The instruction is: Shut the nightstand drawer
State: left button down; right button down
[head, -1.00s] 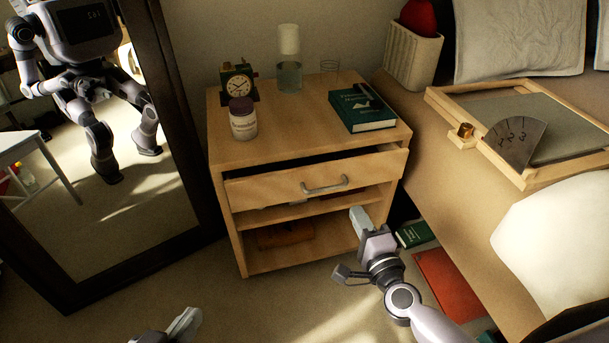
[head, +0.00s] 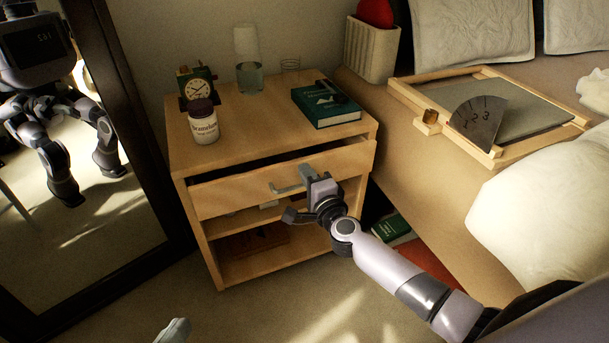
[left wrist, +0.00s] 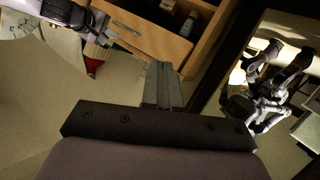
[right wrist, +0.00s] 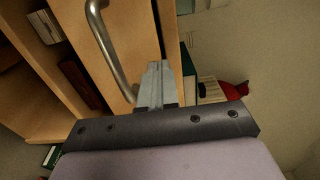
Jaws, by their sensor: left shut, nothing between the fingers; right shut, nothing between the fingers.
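The wooden nightstand (head: 205,262) stands against the wall. Its top drawer (head: 235,193) is pulled part way out, with a dark gap above its front. The metal bar handle (right wrist: 105,45) shows clearly in the right wrist view. My right gripper (head: 298,176) is shut and empty at the drawer front, by the handle's right part; whether it touches is hard to tell. In the right wrist view its fingertips (right wrist: 155,75) lie beside the handle, over the front. My left gripper (head: 175,328) is shut and empty, low in front of the nightstand, away from the drawer.
A mirror (head: 150,150) stands left, the bed (head: 420,190) right. Books (head: 390,228) lie on the floor between nightstand and bed.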

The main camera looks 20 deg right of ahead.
jog(key=shift+w+f, duration=0.1)
jog(key=shift+w, duration=0.3)
pick_arm(q)
jog(key=shift+w+d+r, duration=0.15)
jog(key=shift+r, duration=0.2)
pick_arm(e)
jog(key=shift+w, duration=0.35)
pick_arm(q)
jog(key=shift+a+f+b, duration=0.3)
jog(key=shift+a+b, duration=0.05)
jog(key=shift+b, duration=0.1)
pick_arm(e)
jog(key=shift+w+a, duration=0.1)
jog(key=shift+w, duration=1.15)
pick_arm(q)
jog(key=shift+s+r, duration=0.1)
jog(key=shift+s, duration=0.1)
pick_arm(e)
jog(key=shift+s, duration=0.1)
